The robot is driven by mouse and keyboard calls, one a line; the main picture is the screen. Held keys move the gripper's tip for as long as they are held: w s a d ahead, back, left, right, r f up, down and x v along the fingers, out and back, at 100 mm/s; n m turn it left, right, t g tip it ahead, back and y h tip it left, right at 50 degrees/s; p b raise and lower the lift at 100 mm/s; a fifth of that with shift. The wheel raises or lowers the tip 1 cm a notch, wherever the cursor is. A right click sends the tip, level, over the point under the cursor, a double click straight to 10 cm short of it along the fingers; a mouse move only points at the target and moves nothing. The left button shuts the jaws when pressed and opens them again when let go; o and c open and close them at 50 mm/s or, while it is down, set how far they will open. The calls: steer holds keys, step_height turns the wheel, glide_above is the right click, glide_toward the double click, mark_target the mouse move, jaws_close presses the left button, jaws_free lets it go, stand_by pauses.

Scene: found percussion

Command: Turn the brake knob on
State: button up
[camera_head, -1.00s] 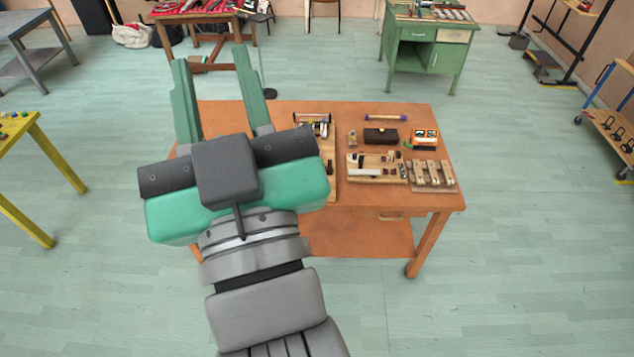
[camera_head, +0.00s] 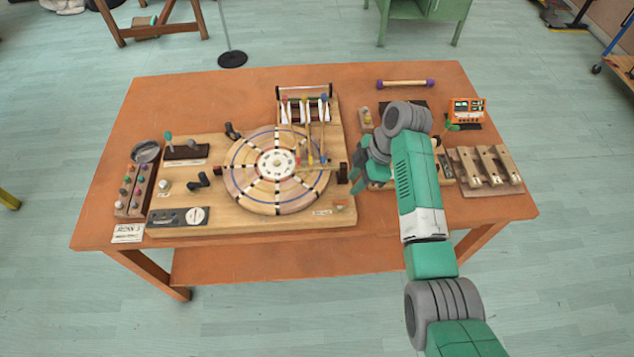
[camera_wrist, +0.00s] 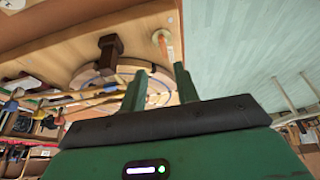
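A round wooden wheel (camera_head: 277,165) lies on a wooden board on the orange table. I cannot read which control is labelled the brake knob. A dark brown knob (camera_head: 343,173) stands at the wheel's right edge; it also shows in the wrist view (camera_wrist: 109,50), beyond my fingers. A small orange-topped part (camera_head: 340,204) is at the board's front right corner, by a small label (camera_head: 322,212). My gripper (camera_wrist: 160,88) is open, with nothing seen between its two green fingers. In the head view it is just right of the brown knob, partly hidden by my arm.
A switch panel (camera_head: 180,217) and black handles (camera_head: 198,181) are on the board's left. Wooden bars (camera_head: 485,165) lie right of my arm. The table's front strip is clear.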

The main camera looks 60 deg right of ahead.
mark_target(340, 201)
steer(key=x, duration=0.2)
steer(key=b+x, duration=0.1)
steer(key=x, duration=0.4)
steer(key=shift+s+a+f, duration=0.2)
steer(key=shift+a+f, duration=0.15)
jaws_close()
